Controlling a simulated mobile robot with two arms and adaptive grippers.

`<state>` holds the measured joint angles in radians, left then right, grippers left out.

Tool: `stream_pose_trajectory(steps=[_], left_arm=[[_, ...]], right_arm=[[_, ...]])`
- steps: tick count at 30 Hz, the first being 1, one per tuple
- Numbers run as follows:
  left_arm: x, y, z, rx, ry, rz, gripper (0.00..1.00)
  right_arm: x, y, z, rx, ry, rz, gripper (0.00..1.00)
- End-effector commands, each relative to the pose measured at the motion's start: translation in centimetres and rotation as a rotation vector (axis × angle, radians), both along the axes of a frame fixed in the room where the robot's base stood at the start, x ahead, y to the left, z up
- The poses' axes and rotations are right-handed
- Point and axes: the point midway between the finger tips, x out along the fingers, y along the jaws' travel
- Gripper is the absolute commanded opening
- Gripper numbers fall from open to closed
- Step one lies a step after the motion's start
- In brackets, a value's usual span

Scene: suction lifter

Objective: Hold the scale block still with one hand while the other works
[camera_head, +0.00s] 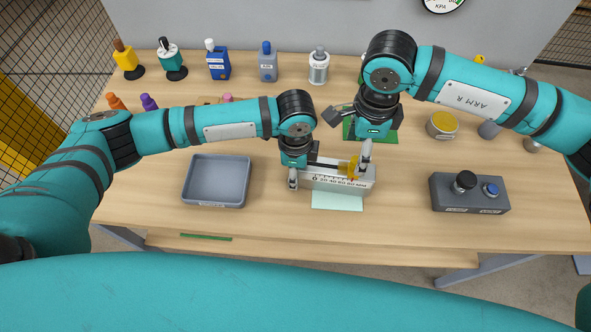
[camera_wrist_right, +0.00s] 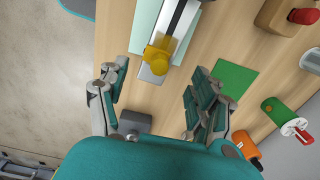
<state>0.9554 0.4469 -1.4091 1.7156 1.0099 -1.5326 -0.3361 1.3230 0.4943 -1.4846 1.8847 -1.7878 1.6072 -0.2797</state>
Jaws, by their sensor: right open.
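My right gripper (camera_head: 350,137) is open above and behind the block's right end, one finger near the knob. In the wrist view its fingers are wide apart and empty.
A grey tray (camera_head: 217,204) stands left of the block. A control box (camera_head: 470,200) with a black knob and blue button stands at right. A green square (camera_head: 385,136) and a yellow-lidded tin (camera_head: 442,126) lie behind. Several bottles line the back edge. The front strip is mostly clear.

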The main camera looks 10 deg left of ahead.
Motion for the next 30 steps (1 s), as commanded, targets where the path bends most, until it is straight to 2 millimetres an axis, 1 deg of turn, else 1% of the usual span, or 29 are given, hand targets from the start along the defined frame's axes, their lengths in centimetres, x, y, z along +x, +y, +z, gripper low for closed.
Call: stream_pose_trajectory(steps=[1,3,9,14,21,30], left_arm=[[0.0,0.0,0.0,-0.001,-0.001,0.000,0.05],[0.0,0.0,0.0,-0.001,-0.001,0.000,0.05],[0.0,0.0,0.0,-0.001,-0.001,0.000,0.05],[0.0,0.0,0.0,-0.001,0.000,0.000,0.05],[0.0,0.0,0.0,-0.001,0.000,0.000,0.05],[0.0,0.0,0.0,-0.001,0.000,0.000,0.05]], right_arm=[[-0.1,0.0,-0.8,0.000,0.002,0.000,0.65],[-0.1,0.0,-1.6,0.000,0.002,0.001,0.65],[0.0,0.1,-3.3,0.001,0.000,0.001,0.65],[0.0,0.0,-3.7,0.000,0.000,0.001,0.65],[0.0,0.0,-3.7,0.000,0.000,0.001,0.65],[0.0,0.0,-3.7,0.001,0.000,0.001,0.26]])
